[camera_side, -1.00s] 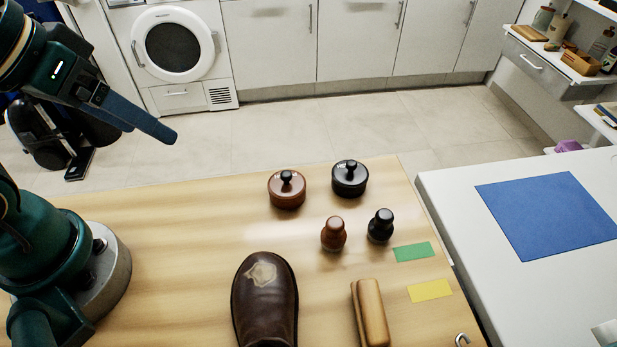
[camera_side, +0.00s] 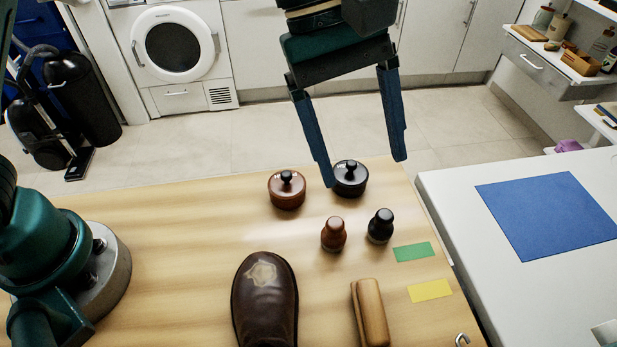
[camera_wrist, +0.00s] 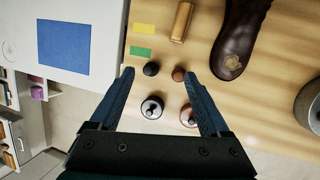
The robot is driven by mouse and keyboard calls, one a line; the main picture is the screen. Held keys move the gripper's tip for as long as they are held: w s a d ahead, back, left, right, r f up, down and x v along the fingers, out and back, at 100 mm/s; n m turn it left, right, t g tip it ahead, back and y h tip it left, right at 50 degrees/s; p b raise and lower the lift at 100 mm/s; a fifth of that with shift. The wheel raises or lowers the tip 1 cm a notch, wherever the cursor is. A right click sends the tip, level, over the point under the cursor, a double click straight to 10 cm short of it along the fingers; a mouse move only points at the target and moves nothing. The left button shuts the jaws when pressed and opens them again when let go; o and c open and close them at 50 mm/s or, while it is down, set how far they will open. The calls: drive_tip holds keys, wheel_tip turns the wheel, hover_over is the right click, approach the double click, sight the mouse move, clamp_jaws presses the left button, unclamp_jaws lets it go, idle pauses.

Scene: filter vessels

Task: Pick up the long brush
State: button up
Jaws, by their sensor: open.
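The long brush (camera_side: 370,312) has a light wooden back and lies near the front edge of the table, right of the brown shoe. In the wrist view the brush (camera_wrist: 182,22) lies at the top, beyond my fingertips. My gripper (camera_side: 364,171) is open and empty, with blue fingers pointing down. In the side view it appears over the far edge of the table, around the black lidded pot. In the wrist view my gripper (camera_wrist: 159,73) has the small black and brown knobs near its fingertips. The brush is apart from the fingers.
A brown shoe (camera_side: 265,300) stands left of the brush. A brown pot (camera_side: 286,190), a black pot (camera_side: 350,179), a brown knob (camera_side: 333,235) and a black knob (camera_side: 380,226) stand farther back. Green (camera_side: 414,252) and yellow (camera_side: 430,291) patches lie right. A blue mat (camera_side: 550,215) lies on the white table.

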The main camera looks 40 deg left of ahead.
sight(374, 309)
drive_tip(key=s+d+f+g, duration=0.1)
drive_tip(key=s+d+f, duration=0.1)
drive_tip(key=f, duration=0.1)
drive_tip(key=s+d+f+m+g+y, duration=0.1)
drive_tip(key=s+d+f, duration=0.1)
drive_tip(key=f, duration=0.2)
drive_tip(key=s+d+f+g, duration=0.1)
drive_tip(key=d+f, duration=0.2)
drive_tip(key=f, duration=0.1)
drive_tip(key=shift+s+f, duration=0.25)
drive_tip(key=shift+s, duration=0.15)
drive_tip(key=shift+y, duration=0.3)
drive_tip(key=shift+x, duration=2.3)
clamp_jaws()
drive_tip(key=shift+r, duration=0.15)
drive_tip(key=shift+d+r, duration=0.1)
drive_tip(key=shift+r, duration=0.45)
wheel_tip(374, 309, up, 3)
drive_tip(key=shift+f, duration=0.1)
drive_tip(key=w+a+r, duration=0.2)
drive_tip(key=a, duration=0.1)
drive_tip(key=w+a+r, duration=0.2)
drive_tip(key=a, duration=0.1)
drive_tip(key=w+a+r, duration=0.1)
drive_tip(key=a+r, duration=0.2)
drive_tip(key=a, duration=0.1)
drive_tip(key=shift+w+a, duration=0.1)
drive_tip(key=shift+w, duration=0.3)
